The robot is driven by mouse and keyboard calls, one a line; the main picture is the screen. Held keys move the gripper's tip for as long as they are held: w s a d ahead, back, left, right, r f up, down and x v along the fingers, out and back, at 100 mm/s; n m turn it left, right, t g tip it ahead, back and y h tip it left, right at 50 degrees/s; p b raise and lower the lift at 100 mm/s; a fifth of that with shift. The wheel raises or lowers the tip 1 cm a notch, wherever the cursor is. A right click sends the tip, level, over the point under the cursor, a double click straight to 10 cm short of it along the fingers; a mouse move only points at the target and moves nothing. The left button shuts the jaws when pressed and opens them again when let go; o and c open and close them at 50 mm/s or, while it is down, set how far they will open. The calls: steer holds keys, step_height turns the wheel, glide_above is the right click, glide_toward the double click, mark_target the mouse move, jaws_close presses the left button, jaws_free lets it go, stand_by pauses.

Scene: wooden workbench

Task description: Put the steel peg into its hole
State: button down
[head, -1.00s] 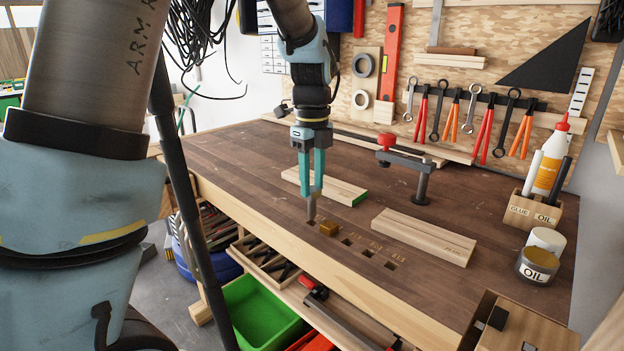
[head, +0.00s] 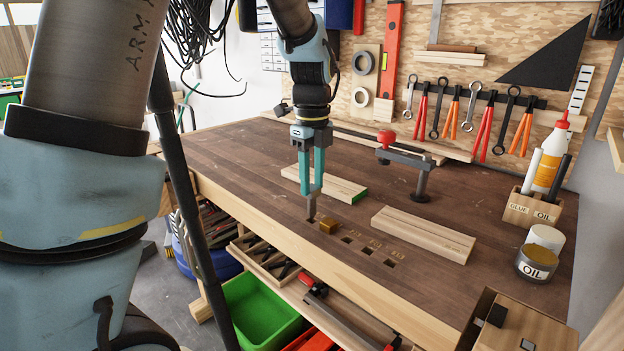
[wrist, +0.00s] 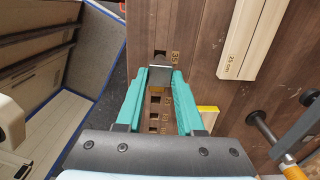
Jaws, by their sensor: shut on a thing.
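My gripper (head: 312,192) is shut on the grey steel peg (head: 311,208), which hangs upright below the teal fingers. The peg's lower end is at a dark square hole (head: 311,220) near the bench's front edge; I cannot tell whether its tip has entered. In the wrist view the peg (wrist: 158,74) shows between the fingertips, close to a dark hole (wrist: 160,54). A small brass block (head: 328,226) is just right of the peg. Further right in the row are several square holes with engraved labels, one of them here (head: 347,239).
A green-ended board (head: 325,185) lies behind the gripper and another board (head: 423,235) to the right. A clamp with a red knob (head: 386,138) stands behind them. An oil tin (head: 537,263) and a glue holder (head: 532,208) are at far right.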

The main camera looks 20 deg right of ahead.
mark_target(312, 199)
steer(key=shift+f, duration=0.25)
steer(key=shift+f+b, duration=1.45)
steer(key=shift+f, duration=0.7)
steer(key=shift+f, duration=0.15)
steer(key=shift+c, duration=2.2)
jaws_free()
step_height(312, 199, up, 11)
steer(key=shift+f, duration=0.1)
